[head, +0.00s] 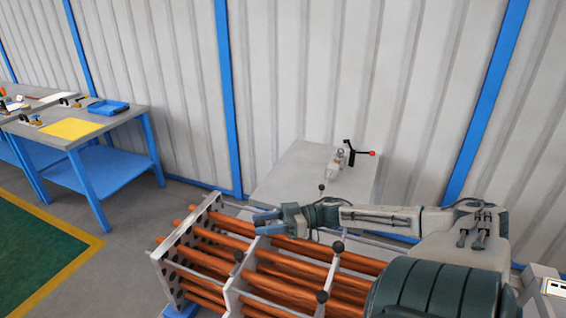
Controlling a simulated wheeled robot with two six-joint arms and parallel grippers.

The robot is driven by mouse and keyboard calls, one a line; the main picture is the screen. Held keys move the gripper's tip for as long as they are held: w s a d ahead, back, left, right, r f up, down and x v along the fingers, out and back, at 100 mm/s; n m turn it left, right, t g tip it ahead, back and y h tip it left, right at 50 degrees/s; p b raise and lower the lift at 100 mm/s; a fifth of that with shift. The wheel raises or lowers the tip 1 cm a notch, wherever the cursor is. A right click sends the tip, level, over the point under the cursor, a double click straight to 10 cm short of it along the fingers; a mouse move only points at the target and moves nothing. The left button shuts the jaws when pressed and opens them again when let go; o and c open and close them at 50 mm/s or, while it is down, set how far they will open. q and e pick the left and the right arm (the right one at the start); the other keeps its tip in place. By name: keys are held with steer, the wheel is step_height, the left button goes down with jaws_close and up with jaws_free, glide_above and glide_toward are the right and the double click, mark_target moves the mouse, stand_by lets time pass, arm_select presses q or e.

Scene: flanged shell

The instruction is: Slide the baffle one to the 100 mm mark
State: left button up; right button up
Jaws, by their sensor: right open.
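A bundle of orange-brown tubes (289,267) runs through upright pale plates. The end plate (187,234) is at the left, a second plate (233,288) stands right of it, and a third plate (329,276) stands farther right. Dark round knobs (337,247) show near the plates. I cannot tell which plate is baffle one, and no 100 mm mark is readable. My right gripper (262,222) points left, open and empty, over the back of the bundle near the second plate's upper end. Contact cannot be told. My left gripper is not in view.
A blue-legged table (110,119) with a blue tray (108,107) is at the far left. The floor between is clear. My right arm covers the right side.

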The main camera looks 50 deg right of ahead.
steer(key=p+v, duration=0.2)
steer(key=v, duration=0.7)
steer(key=shift+s+d, duration=0.15)
steer(key=shift+d, duration=0.1)
steer(key=shift+o, duration=0.2)
